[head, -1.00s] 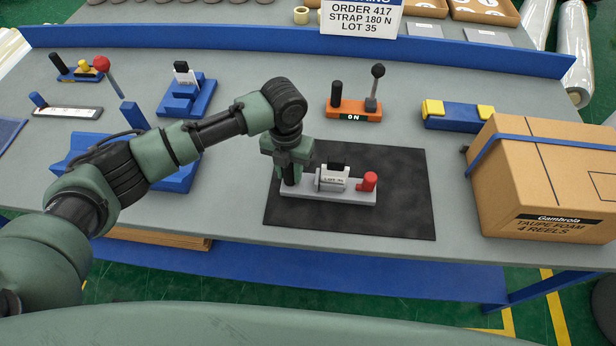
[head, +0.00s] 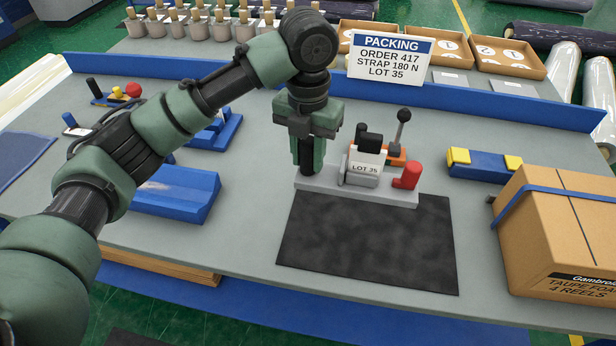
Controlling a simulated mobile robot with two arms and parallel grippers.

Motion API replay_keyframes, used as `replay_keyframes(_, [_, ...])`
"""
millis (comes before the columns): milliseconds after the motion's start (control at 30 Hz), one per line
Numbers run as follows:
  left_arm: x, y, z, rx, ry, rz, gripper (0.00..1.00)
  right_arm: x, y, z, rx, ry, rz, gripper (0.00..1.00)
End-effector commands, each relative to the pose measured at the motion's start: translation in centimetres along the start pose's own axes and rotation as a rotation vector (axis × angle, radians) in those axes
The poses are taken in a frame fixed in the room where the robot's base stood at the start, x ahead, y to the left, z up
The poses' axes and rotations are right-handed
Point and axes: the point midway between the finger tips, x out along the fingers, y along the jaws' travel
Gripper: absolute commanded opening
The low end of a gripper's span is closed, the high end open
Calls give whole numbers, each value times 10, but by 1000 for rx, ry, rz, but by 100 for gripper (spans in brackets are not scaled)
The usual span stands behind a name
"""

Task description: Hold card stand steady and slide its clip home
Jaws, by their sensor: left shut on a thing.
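My left gripper (head: 308,168) points down and is shut on the dark post at the stand's left end. The fingers hide most of the post. My right gripper is out of view.
Behind the stand, an orange switch base (head: 396,155) with a black lever is partly covered. A blue block with yellow ends (head: 484,164) and a strapped cardboard box (head: 560,235) stand right. Blue fixtures (head: 175,195) lie left. The mat is bare.

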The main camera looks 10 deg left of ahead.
Motion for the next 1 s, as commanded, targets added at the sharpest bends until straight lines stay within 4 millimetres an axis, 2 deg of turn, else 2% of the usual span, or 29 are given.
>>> replay_keyframes(200, [-15, -1, 0, 1, -1, -1, 0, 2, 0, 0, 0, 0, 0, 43])
replay_keyframes(567, [-16, 0, 0, 1, -1, -1, 0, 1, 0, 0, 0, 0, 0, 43])
replay_keyframes(1000, [-16, 0, -1, 1, -1, -1, 0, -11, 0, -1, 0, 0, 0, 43])
